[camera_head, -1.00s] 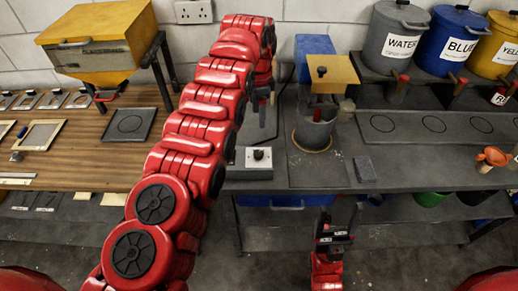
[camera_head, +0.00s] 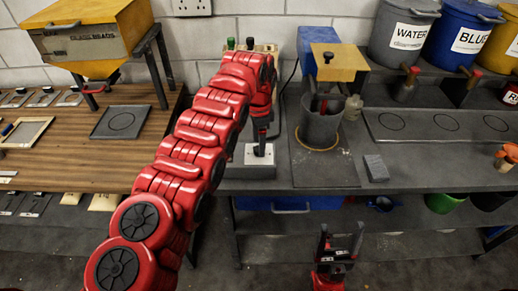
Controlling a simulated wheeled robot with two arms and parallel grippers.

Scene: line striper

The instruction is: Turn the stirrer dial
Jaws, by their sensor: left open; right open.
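The dial box, a grey block with a pale top (camera_head: 236,165), stands on the dark bench to the left of the stirrer. My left gripper (camera_head: 263,148) points down over its top, where the small dark dial is; the fingers mostly hide the dial, and I cannot tell whether they touch it. That gripper is open. The stirrer has a yellow head (camera_head: 345,62) on a blue stand, above a grey pot (camera_head: 319,127). My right gripper (camera_head: 342,238) is open and empty, low in front of the bench edge, pointing up.
A grey block (camera_head: 376,168) lies right of the stirrer base. Buckets labelled WATER (camera_head: 402,35) and BLUE (camera_head: 462,40) stand on the back shelf. A yellow hopper (camera_head: 90,35) stands over the wooden table at left.

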